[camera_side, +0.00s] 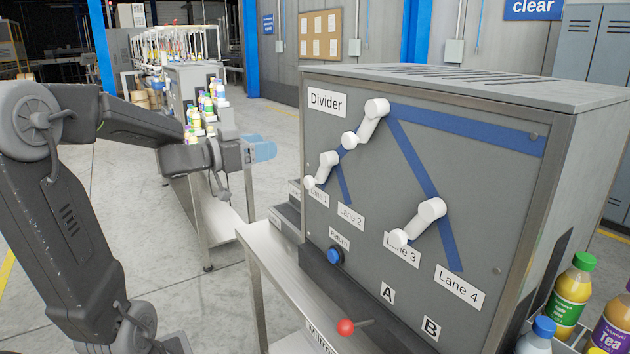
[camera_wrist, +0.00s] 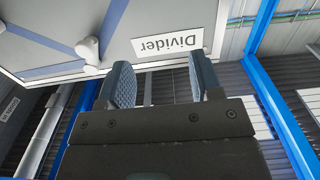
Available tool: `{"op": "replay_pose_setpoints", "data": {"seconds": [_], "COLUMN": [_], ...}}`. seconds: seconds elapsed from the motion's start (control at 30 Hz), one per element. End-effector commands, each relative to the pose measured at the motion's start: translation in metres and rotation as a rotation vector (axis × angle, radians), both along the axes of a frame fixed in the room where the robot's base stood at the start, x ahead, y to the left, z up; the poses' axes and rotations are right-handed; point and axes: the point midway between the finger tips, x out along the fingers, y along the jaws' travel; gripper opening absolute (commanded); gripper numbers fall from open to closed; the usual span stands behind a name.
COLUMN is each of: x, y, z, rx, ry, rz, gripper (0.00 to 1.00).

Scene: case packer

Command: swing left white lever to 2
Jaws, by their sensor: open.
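The left white lever (camera_side: 322,169) is on the grey Divider panel (camera_side: 350,185). It slants down-left from its pivot, with its free end by the partly covered Lane 1 label (camera_side: 318,196). The Lane 2 label (camera_side: 350,216) is at the end of the blue line running down-right from that pivot. My gripper (camera_side: 268,149) is in the air left of the panel, apart from the lever. In the wrist view its two fingers (camera_wrist: 160,82) are spread with nothing between them. The left lever cannot be made out in the wrist view.
The top white lever (camera_side: 364,122) slants down-left; a white lever also shows in the wrist view (camera_wrist: 88,48). The right white lever (camera_side: 418,222) points toward Lane 3. A blue Return button (camera_side: 334,256) and red knob (camera_side: 346,327) are lower. Bottles (camera_side: 570,295) stand at right.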

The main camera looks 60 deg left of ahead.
Motion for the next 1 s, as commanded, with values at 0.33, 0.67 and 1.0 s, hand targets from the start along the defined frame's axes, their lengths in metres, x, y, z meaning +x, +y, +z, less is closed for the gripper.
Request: {"op": "replay_pose_setpoints", "data": {"seconds": [0.33, 0.67, 1.0], "x": [0.001, 0.037, 0.106], "y": [0.000, -0.001, -0.001], "z": [-0.106, -0.109, -0.109], "rx": [-0.001, 0.004, 0.005], "ry": [0.002, 0.000, 0.001], "rz": [0.000, -0.006, -0.005], "gripper": [0.59, 0.59, 0.59]}}
